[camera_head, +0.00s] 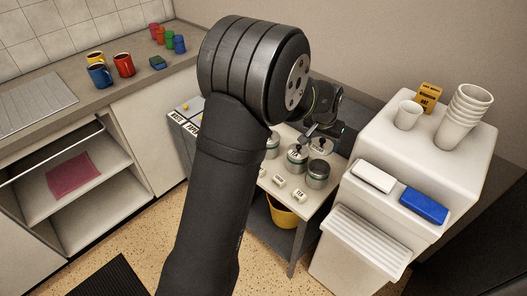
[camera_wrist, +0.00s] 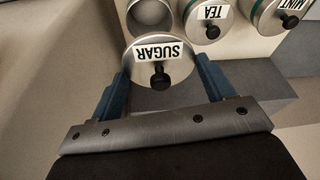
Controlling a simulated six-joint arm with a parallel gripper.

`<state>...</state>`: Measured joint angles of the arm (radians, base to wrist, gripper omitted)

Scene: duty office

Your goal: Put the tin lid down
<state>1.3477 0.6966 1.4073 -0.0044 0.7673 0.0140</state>
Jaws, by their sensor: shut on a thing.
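The tin lid (camera_wrist: 144,62) is a round metal disc with a black knob and a white SUGAR label. It sits between the blue fingers of my gripper (camera_wrist: 161,72), which is shut on its edges. In the head view the lid (camera_head: 321,147) hangs above the tins, and my gripper (camera_head: 318,133) is partly hidden by my arm. A tin (camera_head: 317,178) at the front right of the group looks lidless; in the wrist view it is just beyond the lid (camera_wrist: 150,14). The TEA tin (camera_wrist: 188,22) and MINT tin (camera_wrist: 262,18) wear their lids.
The tins stand on a small table (camera_head: 311,207) with small labelled cards (camera_head: 279,181) along its front. A white cabinet (camera_head: 408,157) with cups stands close on the right. A yellow bin (camera_head: 282,214) is under the table. Mugs (camera_head: 123,64) stand on the left counter.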

